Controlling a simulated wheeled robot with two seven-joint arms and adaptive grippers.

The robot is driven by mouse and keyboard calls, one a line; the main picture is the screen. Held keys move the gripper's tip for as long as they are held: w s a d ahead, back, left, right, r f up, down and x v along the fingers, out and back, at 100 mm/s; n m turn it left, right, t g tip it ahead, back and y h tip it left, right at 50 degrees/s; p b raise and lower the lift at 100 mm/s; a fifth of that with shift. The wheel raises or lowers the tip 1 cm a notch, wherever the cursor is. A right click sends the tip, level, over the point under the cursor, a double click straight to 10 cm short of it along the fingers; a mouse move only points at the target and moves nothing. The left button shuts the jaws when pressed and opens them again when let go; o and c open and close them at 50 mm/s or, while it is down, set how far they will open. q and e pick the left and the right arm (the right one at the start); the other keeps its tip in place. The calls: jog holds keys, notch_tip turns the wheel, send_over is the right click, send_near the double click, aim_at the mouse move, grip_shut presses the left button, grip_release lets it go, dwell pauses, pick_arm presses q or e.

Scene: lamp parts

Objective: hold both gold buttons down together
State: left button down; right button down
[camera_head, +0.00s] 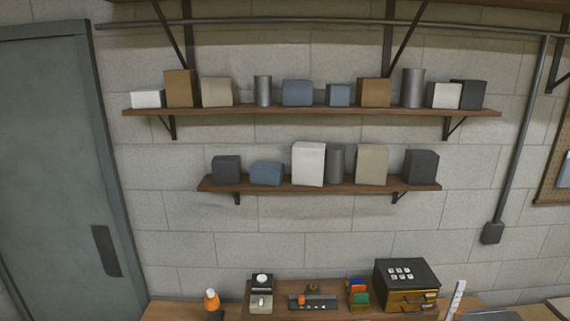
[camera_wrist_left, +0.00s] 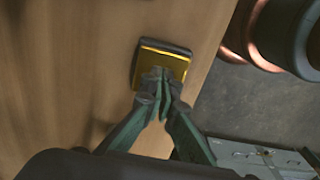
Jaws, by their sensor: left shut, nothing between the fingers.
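One gold button (camera_wrist_left: 172,62), a square gold plate in a dark frame, shows in the left wrist view on a light wooden surface (camera_wrist_left: 70,60). My left gripper (camera_wrist_left: 163,78) is shut and empty, its fingertips together over the lower part of the gold face. I cannot tell whether they touch it or whether it is pressed in. The second gold button is not visible in either view. My right gripper is not in view. Neither gripper shows in the head view.
In the head view, a dark box with white keys (camera_head: 400,273), a dark panel with an orange knob (camera_head: 312,301) and an orange-topped bottle (camera_head: 212,300) stand along the bench. Copper and dark round parts (camera_wrist_left: 285,35) are near the wooden surface in the wrist view.

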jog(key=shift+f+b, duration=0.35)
jog(key=shift+b, duration=0.05)
dwell(0.4)
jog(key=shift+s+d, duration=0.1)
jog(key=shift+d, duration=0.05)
